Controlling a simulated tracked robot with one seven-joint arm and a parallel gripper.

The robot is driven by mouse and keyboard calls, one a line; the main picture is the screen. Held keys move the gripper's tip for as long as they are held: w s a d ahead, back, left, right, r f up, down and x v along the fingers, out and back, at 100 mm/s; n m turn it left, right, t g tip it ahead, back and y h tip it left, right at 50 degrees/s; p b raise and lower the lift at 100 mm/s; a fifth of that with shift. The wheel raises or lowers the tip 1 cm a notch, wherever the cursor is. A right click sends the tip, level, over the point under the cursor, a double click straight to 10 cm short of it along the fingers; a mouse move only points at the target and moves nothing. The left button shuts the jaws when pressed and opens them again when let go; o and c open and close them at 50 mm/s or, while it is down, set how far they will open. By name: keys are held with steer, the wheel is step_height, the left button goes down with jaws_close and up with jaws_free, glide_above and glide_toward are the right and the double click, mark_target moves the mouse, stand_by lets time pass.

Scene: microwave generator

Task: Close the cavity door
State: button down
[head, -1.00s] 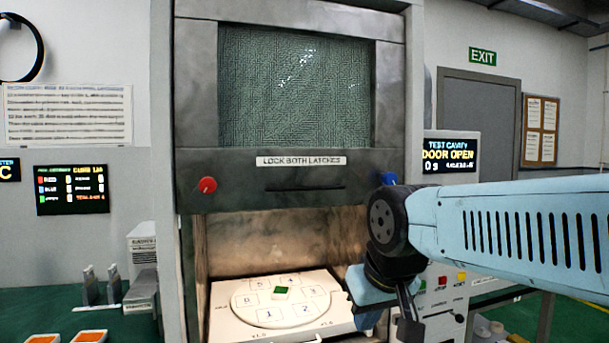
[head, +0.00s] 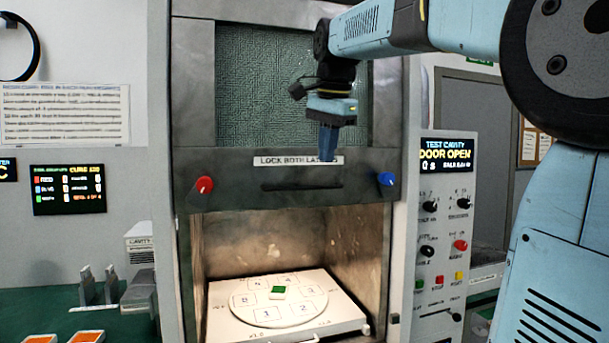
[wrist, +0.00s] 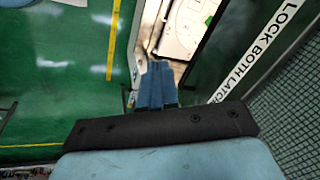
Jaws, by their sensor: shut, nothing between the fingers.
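The cavity door (head: 230,170) is raised above the cavity opening, with a mesh window and a label strip that reads "LOCK BOTH LATCHES" (head: 275,160). A red latch knob (head: 205,184) is on its left and a blue latch knob (head: 386,179) on its right. A dark handle slot (head: 300,186) lies between them. My gripper (head: 328,155) points down in front of the label's right end, its fingers together and empty. In the wrist view my gripper (wrist: 158,85) shows beside the door's label (wrist: 258,52). Whether it touches the door I cannot tell.
The open cavity holds a white tray (head: 350,318) with a numbered turntable and a green block (head: 278,292) on it. A control panel (head: 445,235) stands to the right, its display reading "DOOR OPEN". Orange-topped pieces (head: 88,337) lie at lower left.

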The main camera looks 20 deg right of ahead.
mark_target(314, 173)
steer(key=w+r+m+g, duration=0.1)
steer(key=w+r+m, duration=0.5)
steer(key=w+r, duration=0.1)
steer(key=x, duration=1.3)
steer(key=shift+w+d+f, duration=0.1)
steer(key=shift+d+f, duration=0.1)
steer(key=shift+f, duration=0.05)
